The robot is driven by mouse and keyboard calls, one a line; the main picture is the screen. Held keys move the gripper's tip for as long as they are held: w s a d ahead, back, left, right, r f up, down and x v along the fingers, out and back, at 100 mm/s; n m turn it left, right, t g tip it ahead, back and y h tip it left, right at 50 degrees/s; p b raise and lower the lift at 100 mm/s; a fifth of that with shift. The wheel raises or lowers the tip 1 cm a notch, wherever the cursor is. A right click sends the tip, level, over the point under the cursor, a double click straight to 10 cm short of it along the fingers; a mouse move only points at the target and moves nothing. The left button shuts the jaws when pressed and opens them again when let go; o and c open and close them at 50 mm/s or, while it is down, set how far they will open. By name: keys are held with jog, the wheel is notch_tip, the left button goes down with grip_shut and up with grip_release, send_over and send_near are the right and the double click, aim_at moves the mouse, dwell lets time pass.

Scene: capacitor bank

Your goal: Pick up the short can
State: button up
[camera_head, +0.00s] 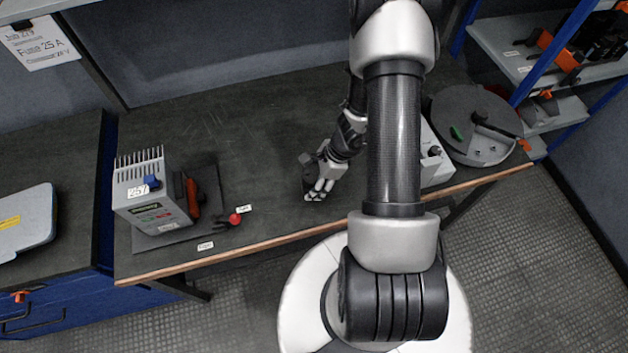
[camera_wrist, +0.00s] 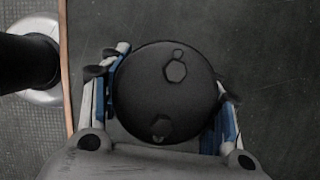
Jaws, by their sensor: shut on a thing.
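The short can (camera_wrist: 150,100) fills the middle of the wrist view. I see its round, dark grey top with two bolt-like studs on it. My gripper (camera_wrist: 168,88) has one finger on each side of the can and is shut on it. In the head view my gripper (camera_head: 318,182) is over the front middle of the dark workbench (camera_head: 255,130). There the can is mostly hidden or too dark to make out. I cannot tell whether it touches the bench.
A grey power unit (camera_head: 150,205) with a red-handled tool beside it stands at the left of the bench. A round grey device (camera_head: 475,120) and a white box (camera_head: 435,160) are at the right. The bench's wooden front edge (camera_head: 270,240) is close to my gripper. The bench middle is clear.

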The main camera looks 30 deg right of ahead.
jog(key=shift+c, duration=1.3)
